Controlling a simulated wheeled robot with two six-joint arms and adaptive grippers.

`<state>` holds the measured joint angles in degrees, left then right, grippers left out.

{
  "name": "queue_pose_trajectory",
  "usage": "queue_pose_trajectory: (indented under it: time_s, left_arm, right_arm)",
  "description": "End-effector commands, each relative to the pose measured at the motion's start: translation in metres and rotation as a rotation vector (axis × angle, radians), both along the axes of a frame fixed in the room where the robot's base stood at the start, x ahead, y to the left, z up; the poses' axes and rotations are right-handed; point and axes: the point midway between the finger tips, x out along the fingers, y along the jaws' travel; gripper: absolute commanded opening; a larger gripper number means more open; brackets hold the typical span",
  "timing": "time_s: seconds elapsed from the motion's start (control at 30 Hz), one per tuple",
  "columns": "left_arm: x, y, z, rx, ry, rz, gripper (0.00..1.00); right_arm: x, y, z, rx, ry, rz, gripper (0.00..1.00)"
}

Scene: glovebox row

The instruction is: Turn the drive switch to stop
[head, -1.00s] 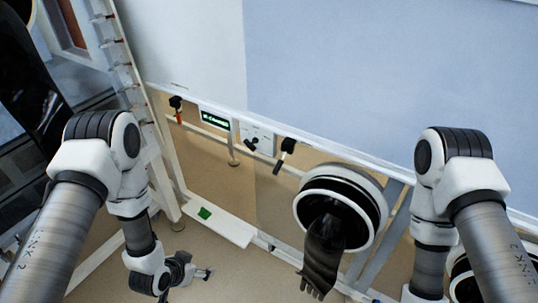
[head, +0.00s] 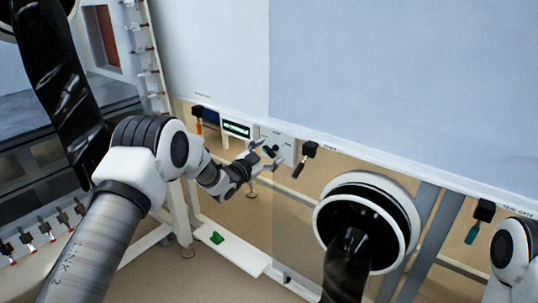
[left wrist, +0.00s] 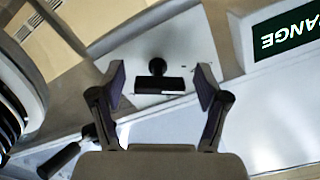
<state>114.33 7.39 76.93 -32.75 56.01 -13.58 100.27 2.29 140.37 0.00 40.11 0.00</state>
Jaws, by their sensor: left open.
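The drive switch (head: 271,150) looks to be the black bar knob on a white plate (head: 289,147) below the big pale panel. In the left wrist view the knob (left wrist: 159,84) shows as a short stem with a crossbar lying level in the picture. My left gripper (head: 267,154) is open at the plate. In the left wrist view its two fingers (left wrist: 160,74) stand on either side of the knob with gaps on both sides. I cannot tell how deep the knob sits between them. My right gripper is not in view.
A green-lettered display (head: 237,129) is left of the plate. An orange-handled lever (head: 199,126) hangs further left, a black-handled lever (head: 304,160) close right, and a teal-handled one (head: 473,233) far right. A round glove port (head: 405,238) with a black glove is lower right.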

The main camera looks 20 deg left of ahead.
Motion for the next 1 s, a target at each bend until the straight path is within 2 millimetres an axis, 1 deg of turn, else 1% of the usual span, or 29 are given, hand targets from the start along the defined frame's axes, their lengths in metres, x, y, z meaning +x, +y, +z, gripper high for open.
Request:
queue_pose_trajectory:
  time_s: [0.17, 0.2, 0.27, 0.3, 0.37, 0.73, 1.0]
  left_arm:
    - [0.0008, -0.0004, 0.0003, 0.0, 0.0, 0.0, 0.75]
    - [0.0008, -0.0005, 0.0001, 0.0, 0.0, 0.0, 0.71]
    - [0.0007, -0.0004, 0.0001, 0.0, 0.0, 0.0, 0.5]
    - [0.0007, -0.0004, 0.0001, 0.0, 0.0, 0.0, 0.36]
    - [0.0006, -0.0004, 0.0, 0.0, 0.0, 0.0, 0.15]
    - [0.0005, -0.0004, -0.0005, 0.024, -0.009, 0.0, 0.14]
    - [0.0005, -0.0003, -0.001, 0.147, -0.053, 0.0, 0.14]
  right_arm:
    - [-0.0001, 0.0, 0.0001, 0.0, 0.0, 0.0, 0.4]
    - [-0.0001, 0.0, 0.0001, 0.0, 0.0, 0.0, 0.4]
    - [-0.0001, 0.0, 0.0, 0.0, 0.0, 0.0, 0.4]
    - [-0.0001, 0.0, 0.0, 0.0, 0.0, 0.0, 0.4]
    - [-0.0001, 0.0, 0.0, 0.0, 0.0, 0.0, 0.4]
    - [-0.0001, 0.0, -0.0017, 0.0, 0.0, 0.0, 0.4]
    - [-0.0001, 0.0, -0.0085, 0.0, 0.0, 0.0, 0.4]
